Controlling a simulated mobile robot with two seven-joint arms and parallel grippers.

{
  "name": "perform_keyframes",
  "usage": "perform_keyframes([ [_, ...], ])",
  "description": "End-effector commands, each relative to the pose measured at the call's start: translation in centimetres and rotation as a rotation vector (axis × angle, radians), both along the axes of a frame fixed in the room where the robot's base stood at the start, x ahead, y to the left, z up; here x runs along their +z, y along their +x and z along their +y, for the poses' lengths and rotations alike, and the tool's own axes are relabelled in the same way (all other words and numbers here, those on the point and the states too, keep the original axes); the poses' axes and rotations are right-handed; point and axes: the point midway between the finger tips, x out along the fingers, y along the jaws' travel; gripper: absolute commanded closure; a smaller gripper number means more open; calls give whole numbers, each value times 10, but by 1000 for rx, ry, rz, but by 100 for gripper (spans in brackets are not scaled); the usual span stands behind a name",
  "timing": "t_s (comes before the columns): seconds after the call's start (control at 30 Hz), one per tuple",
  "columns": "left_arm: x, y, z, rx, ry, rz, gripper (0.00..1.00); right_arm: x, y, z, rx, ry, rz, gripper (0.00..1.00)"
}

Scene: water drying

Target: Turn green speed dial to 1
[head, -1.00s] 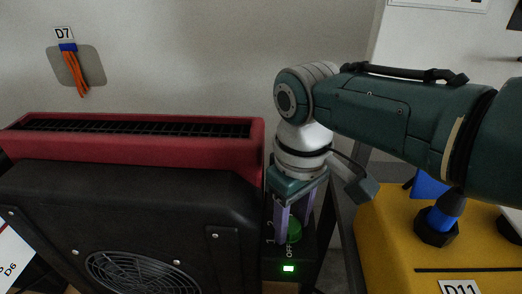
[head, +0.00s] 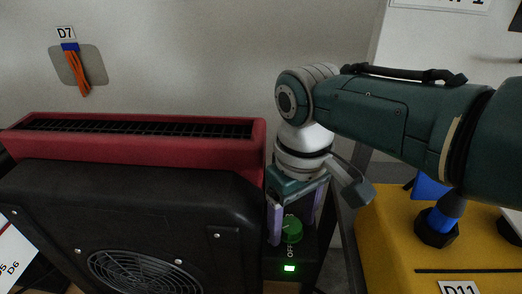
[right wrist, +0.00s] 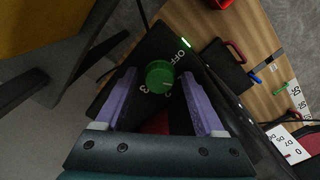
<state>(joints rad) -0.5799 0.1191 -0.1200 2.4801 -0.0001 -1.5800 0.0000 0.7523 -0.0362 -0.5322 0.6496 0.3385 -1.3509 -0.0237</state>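The green speed dial (head: 291,228) sits on the black panel of the dark machine. It also shows in the right wrist view (right wrist: 159,77), with OFF and number marks printed around it. A small light mark on its rim seems to face the OFF side. My right gripper (head: 295,225) points down over the dial, its two purple fingers open on either side of it. In the right wrist view the fingers (right wrist: 159,80) show a gap to the dial on both sides. In the head view the left finger hides the panel's number marks. My left gripper is not in view.
A green light (head: 289,268) glows below the dial. The red-topped black machine (head: 130,200) with a fan grille is at left. A yellow box (head: 400,250) with a blue-and-black knob (head: 440,220) stands at right. Orange cables (head: 76,72) hang at the wall.

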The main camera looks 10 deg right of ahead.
Motion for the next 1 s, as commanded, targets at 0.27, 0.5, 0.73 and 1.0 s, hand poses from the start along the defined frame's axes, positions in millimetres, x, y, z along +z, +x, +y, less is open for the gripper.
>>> perform_keyframes([
  [0.27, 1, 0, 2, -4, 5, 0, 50, 1, 0, 0, 0, 0, 1, 24],
  [0.5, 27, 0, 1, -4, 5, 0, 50, 37, 0, 0, 1, 1, -2, 24],
  [0.73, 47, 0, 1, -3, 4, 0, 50, 81, 0, 0, 0, 1, -2, 24],
  [1.0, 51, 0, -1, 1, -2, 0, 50, 99, 0, 0, 0, 0, 1, 24],
])
